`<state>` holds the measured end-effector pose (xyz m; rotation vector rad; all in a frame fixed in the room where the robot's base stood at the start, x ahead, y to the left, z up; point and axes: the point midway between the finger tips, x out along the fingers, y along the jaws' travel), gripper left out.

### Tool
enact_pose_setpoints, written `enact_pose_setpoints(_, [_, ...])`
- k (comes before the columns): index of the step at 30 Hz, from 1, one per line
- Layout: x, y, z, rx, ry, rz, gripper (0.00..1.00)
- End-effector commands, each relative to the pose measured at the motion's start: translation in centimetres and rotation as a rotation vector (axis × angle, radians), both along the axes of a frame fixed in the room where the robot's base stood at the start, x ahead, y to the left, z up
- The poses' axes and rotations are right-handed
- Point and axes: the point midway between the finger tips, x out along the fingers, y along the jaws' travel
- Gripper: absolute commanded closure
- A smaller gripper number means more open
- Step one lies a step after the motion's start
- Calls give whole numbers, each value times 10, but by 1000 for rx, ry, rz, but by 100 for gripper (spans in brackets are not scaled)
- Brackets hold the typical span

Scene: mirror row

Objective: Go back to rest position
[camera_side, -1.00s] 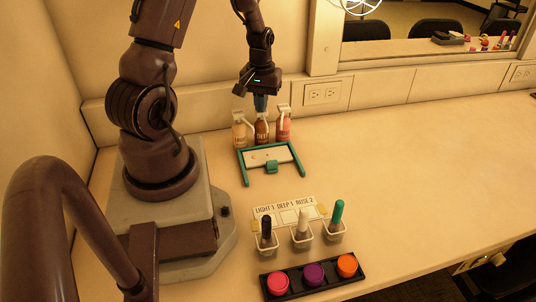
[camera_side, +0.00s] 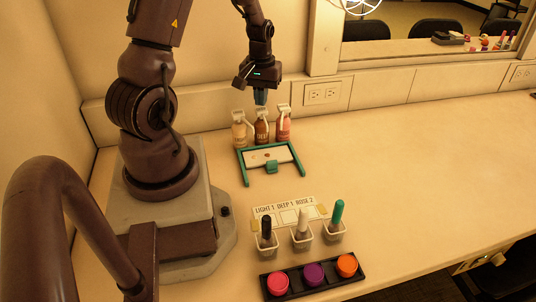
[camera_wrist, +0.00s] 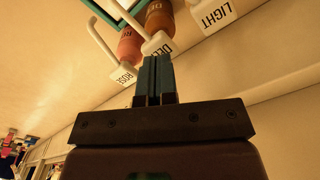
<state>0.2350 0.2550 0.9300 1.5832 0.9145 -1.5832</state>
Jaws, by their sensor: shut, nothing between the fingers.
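My gripper (camera_side: 260,98) is shut and empty, with its blue-green fingers pointing down just above the middle pump bottle (camera_side: 261,128), which holds brown liquid. In the wrist view the closed fingers (camera_wrist: 153,75) sit right by the white pump head (camera_wrist: 157,43) of that bottle. I cannot tell whether they touch it. A light beige bottle (camera_side: 239,130) stands on its left and a pink bottle (camera_side: 283,125) on its right. All of them stand upright in a row by the wall.
A white palette with a teal frame (camera_side: 269,157) lies before the bottles, with a small dark spot on it. Nearer are a label card (camera_side: 285,207), small cups with pens (camera_side: 302,236) and a black tray of colored pots (camera_side: 313,285). The counter's right side is clear.

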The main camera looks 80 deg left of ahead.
Motion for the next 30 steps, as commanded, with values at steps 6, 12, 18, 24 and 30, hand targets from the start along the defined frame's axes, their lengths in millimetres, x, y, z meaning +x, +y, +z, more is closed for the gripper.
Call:
enact_pose_setpoints(6, [0,0,8,0,0,0,100])
enact_pose_setpoints(12, [0,0,8,0,0,0,100])
enact_pose_setpoints(18, [0,0,8,0,0,-1,100])
enact_pose_setpoints(24, [0,0,9,0,0,-1,100])
enact_pose_setpoints(30, [1,1,26,4,-3,-2,100])
